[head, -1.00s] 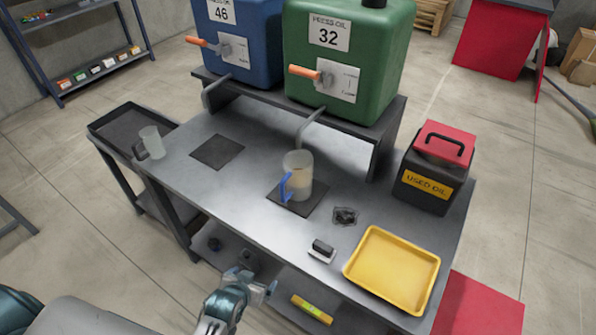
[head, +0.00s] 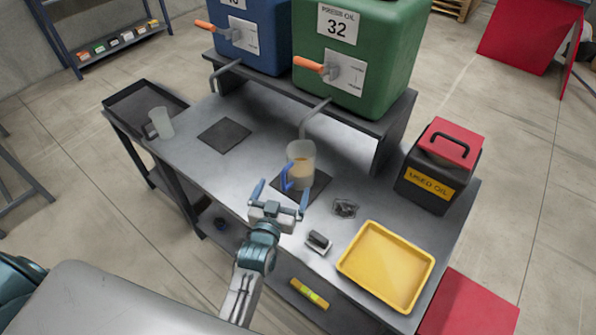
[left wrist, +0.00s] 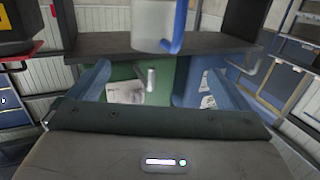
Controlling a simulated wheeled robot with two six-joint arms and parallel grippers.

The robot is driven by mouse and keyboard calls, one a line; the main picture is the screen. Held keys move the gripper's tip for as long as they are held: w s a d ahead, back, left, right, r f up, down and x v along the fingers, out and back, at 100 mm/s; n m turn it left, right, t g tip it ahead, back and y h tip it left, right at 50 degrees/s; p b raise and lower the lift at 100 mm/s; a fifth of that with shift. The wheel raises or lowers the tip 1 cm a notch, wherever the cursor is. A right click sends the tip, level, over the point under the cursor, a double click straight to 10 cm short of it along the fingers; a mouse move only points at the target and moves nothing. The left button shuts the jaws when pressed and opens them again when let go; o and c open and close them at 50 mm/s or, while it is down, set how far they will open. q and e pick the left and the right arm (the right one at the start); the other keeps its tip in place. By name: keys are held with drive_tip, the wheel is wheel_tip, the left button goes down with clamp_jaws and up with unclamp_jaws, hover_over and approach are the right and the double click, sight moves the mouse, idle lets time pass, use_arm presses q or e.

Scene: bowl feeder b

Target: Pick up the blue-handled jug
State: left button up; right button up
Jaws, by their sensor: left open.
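The blue-handled jug (head: 303,169) stands upright on the dark square mat on the workbench, under the green tank's spout. It is translucent with amber liquid in it. Its blue handle (head: 286,180) points toward the front left. My left gripper (head: 284,188) is open and empty, in front of the jug, with its fingers pointing toward the handle. In the left wrist view, which looks upside down, the jug (left wrist: 153,25) shows at the top edge, partly cut off, beyond the spread fingers (left wrist: 160,78). My right gripper is not seen.
A second jug (head: 161,123) with a grey handle stands at the bench's left. The green tank (head: 362,45) and blue tank (head: 252,35) sit on a raised shelf behind. A yellow tray (head: 386,266), a used-oil can (head: 437,165) and small items lie to the right.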

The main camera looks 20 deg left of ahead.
sight(297, 162)
use_arm(q)
drive_tip(key=shift+t, duration=0.3)
drive_tip(key=w+b, duration=0.4)
drive_tip(key=w, duration=0.1)
drive_tip(key=shift+w+d, duration=0.1)
drive_tip(key=shift+w, duration=0.05)
drive_tip(key=shift+w+r+b, duration=0.1)
drive_tip(key=shift+w+b, duration=0.3)
drive_tip(key=shift+w, duration=0.1)
drive_tip(key=shift+w+b, duration=0.25)
drive_tip(key=shift+b, duration=0.1)
drive_tip(key=w+b, duration=0.3)
drive_tip(key=w, duration=0.1)
drive_tip(key=shift+d+f, duration=0.25)
drive_tip(key=shift+f, duration=0.1)
drive_tip(key=shift+w, duration=0.3)
drive_tip(key=shift+a+r, duration=0.1)
drive_tip(key=shift+r, duration=0.1)
drive_tip(key=shift+s, duration=0.1)
drive_tip(key=shift+c, duration=0.2)
